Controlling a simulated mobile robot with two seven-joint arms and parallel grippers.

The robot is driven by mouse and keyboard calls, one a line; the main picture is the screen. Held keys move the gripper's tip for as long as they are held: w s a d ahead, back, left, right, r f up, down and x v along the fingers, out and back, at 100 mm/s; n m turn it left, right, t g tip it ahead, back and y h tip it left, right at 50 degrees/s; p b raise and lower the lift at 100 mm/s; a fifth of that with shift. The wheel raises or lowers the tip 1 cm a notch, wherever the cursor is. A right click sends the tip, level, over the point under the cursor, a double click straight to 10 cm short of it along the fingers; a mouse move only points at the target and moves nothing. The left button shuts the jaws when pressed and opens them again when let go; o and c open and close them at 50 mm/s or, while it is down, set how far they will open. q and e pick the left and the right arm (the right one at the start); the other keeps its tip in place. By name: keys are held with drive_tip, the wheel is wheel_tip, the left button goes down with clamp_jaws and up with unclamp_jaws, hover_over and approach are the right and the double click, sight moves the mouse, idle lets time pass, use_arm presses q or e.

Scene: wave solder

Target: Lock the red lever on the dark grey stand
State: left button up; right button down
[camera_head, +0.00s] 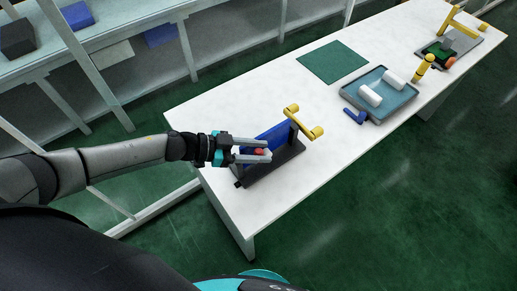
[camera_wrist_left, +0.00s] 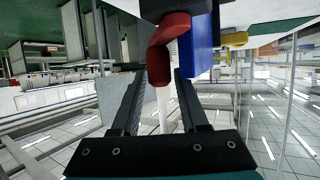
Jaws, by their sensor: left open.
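The dark grey stand (camera_head: 268,168) sits near the left end of the white table, with a blue panel (camera_head: 273,139) and a yellow handle part (camera_head: 304,124) on it. The red lever (camera_head: 259,152) shows between the fingers of my left gripper (camera_head: 268,151). In the left wrist view the red lever (camera_wrist_left: 164,50) hangs beside the blue panel (camera_wrist_left: 196,46), and its lower end is between the two fingers of my left gripper (camera_wrist_left: 158,85). The fingers stand apart, with a gap on either side of the lever. My right gripper is not in view.
Right of the stand on the white table (camera_head: 225,118) are a blue piece (camera_head: 355,117), a grey-blue tray (camera_head: 397,105) with white cylinders, and a green mat (camera_head: 333,62). A yellow-handled fixture (camera_head: 446,50) stands at the far end. A shelf rack (camera_head: 110,46) stands behind.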

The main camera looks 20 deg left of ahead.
use_arm(q)
clamp_jaws()
idle(0.4)
idle(1.1)
